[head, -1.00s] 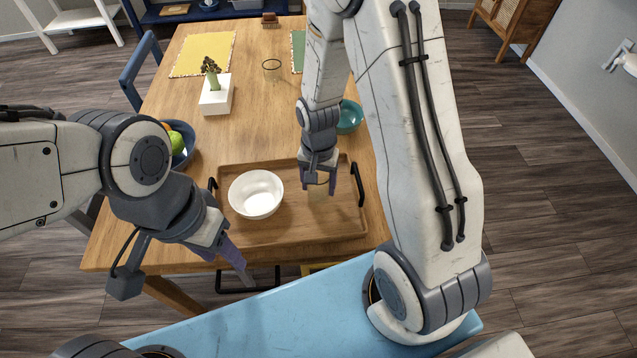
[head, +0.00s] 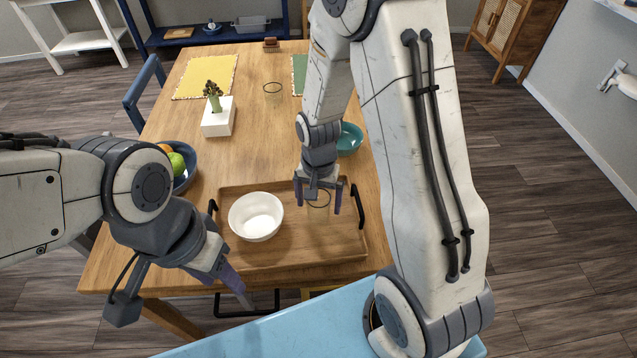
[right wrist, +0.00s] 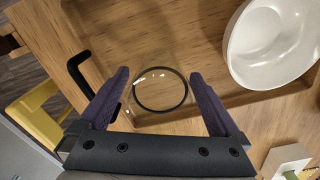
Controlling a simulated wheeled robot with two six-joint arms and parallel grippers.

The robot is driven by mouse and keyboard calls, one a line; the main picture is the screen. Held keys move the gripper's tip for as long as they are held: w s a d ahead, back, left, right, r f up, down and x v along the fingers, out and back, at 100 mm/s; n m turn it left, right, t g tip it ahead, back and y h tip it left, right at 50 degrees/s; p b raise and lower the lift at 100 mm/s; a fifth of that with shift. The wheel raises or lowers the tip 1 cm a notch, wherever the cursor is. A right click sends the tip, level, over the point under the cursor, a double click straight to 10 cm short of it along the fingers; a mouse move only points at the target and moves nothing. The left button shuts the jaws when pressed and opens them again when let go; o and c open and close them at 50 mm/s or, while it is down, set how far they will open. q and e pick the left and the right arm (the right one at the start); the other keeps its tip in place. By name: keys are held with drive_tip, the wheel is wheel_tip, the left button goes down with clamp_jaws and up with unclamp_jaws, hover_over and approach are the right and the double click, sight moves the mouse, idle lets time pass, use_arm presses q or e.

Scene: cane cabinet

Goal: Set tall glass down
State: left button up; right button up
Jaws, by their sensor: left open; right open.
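The tall glass (right wrist: 160,92) is clear with a dark rim and stands in the wooden tray. In the head view, its dark rim (head: 319,198) shows just below my right gripper (head: 322,200). My right gripper (right wrist: 162,98) is open, with its purple fingers apart on either side of the glass and a visible gap to each side. The lower part of the glass is faint and hard to make out. My left gripper (head: 238,287) is open and empty, in front of the tray's near left side.
The wooden tray (head: 290,256) has black handles and holds a white bowl (head: 256,216) left of the glass. A teal bowl (head: 349,138) stands behind the right gripper. A blue fruit bowl (head: 185,178) and a white planter (head: 218,120) stand at left.

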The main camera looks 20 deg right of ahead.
wheel_tip(320, 180, up, 10)
drive_tip(key=s+a+r+n, duration=0.3)
drive_tip(key=s+a+n, duration=0.1)
drive_tip(key=s, duration=0.2)
drive_tip(key=s+a+r+n+p, duration=0.1)
drive_tip(key=s+a+r+n, duration=0.2)
drive_tip(key=s+a+n, duration=0.1)
drive_tip(key=s+a+r+n+y+p, duration=0.1)
drive_tip(key=s+a+r+n, duration=0.1)
drive_tip(key=s+a+n, duration=0.2)
drive_tip(key=shift+s+a+r+n, duration=0.35)
drive_tip(key=shift+s+n, duration=0.85)
drive_tip(key=shift+s, duration=0.9)
